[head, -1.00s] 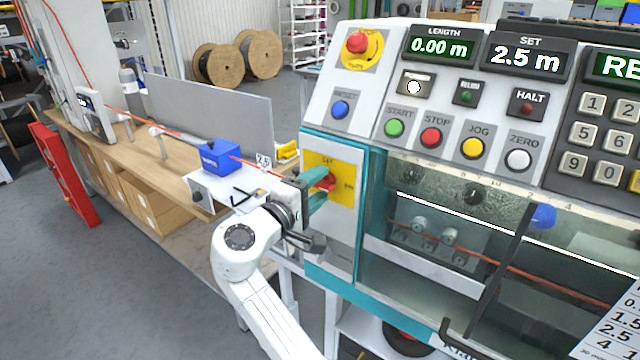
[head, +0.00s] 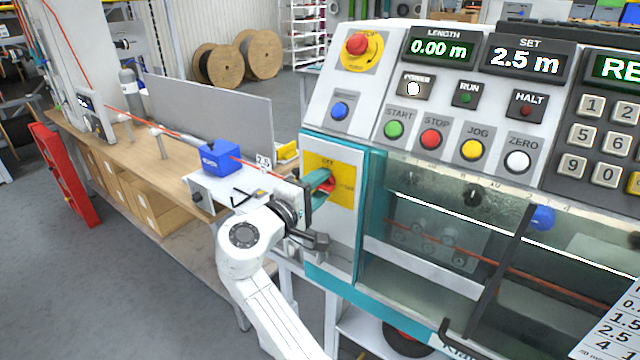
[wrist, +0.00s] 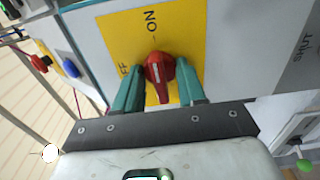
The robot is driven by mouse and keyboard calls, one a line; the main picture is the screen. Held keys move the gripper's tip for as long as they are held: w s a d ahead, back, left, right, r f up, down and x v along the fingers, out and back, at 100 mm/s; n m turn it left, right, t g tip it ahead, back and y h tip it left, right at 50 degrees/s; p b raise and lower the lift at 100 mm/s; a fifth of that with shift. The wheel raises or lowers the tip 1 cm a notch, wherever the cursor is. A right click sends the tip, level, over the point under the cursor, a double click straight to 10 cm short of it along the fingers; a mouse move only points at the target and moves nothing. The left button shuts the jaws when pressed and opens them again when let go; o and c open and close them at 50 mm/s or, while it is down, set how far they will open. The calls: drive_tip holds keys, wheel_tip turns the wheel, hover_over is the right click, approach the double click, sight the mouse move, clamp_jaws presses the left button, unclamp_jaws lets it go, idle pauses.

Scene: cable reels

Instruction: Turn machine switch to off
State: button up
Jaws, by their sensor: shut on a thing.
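The machine switch is a red rotary handle (wrist: 160,70) on a yellow plate (wrist: 118,34) marked ON and OFF. In the head view the plate (head: 345,168) is on the left front of the machine, with OFF at its top. In the wrist view ON is at the top and OFF, partly hidden, at the left. My gripper (wrist: 160,88), with teal fingers, is shut on the red handle, one finger on each side. In the head view my gripper (head: 324,186) hides part of the handle.
The control panel (head: 450,95) with buttons and displays is above right of the switch. A blue block device (head: 218,157) sits on the wooden bench (head: 150,150) at left, with an orange cable through it. Cable reels (head: 217,64) stand behind.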

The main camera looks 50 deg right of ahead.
drive_tip(key=shift+n+p, duration=1.8)
drive_tip(key=shift+p, duration=1.05)
drive_tip(key=shift+n+p, duration=0.45)
drive_tip(key=shift+n, duration=0.35)
drive_tip(key=n, duration=0.5)
drive_tip(key=shift+f, duration=0.1)
drive_tip(key=n, duration=0.6)
drive_tip(key=o, duration=0.3)
drive_tip(key=shift+n, duration=0.5)
drive_tip(key=o, duration=0.5)
drive_tip(key=shift+c, duration=0.2)
drive_tip(key=a, duration=0.8)
drive_tip(key=shift+s, duration=0.15)
